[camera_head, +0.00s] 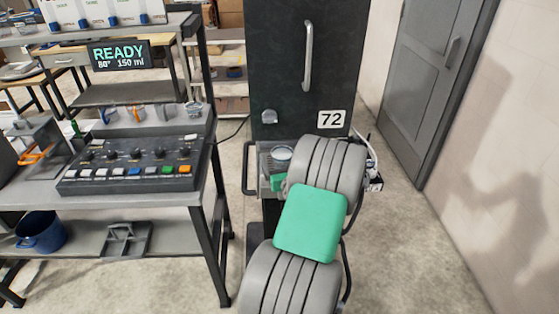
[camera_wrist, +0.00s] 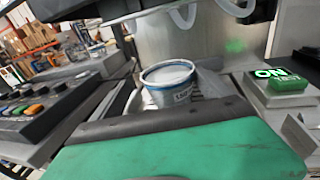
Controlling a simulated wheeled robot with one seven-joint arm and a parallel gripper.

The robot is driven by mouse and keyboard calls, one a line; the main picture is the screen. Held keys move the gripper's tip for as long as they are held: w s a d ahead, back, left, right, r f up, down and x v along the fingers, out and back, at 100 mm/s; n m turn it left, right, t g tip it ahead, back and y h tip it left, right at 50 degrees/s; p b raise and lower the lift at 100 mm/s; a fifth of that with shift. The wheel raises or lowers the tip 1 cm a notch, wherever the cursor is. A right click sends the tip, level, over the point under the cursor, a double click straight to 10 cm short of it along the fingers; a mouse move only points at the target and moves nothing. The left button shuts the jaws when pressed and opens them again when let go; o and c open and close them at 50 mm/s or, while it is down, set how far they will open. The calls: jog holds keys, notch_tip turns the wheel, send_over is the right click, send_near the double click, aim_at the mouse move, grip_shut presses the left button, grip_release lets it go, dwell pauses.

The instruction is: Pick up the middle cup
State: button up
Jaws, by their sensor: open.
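A small cup (camera_wrist: 170,92) with a pale rim and blue-grey printed side stands upright on the dispenser's tray in the wrist view. Its pale round top also shows in the head view (camera_head: 282,153), just left of my arm. Several cups (camera_head: 136,114) stand in a row on the bench behind the control panel; I cannot tell which cup counts as the middle one.
The dark dispenser cabinet (camera_head: 277,70) marked 72 stands behind my arm. A button console (camera_head: 130,165) is on the bench at left, under a READY display (camera_head: 119,55). A lit green ON TEST box (camera_wrist: 286,88) is right of the cup. Floor at right is clear.

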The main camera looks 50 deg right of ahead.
jog(key=shift+w+d, duration=0.15)
jog(key=shift+w, duration=0.05)
jog(key=shift+s, duration=0.1)
jog(key=c, duration=1.5)
jog(key=shift+c, duration=0.4)
jog(key=shift+r, duration=0.2)
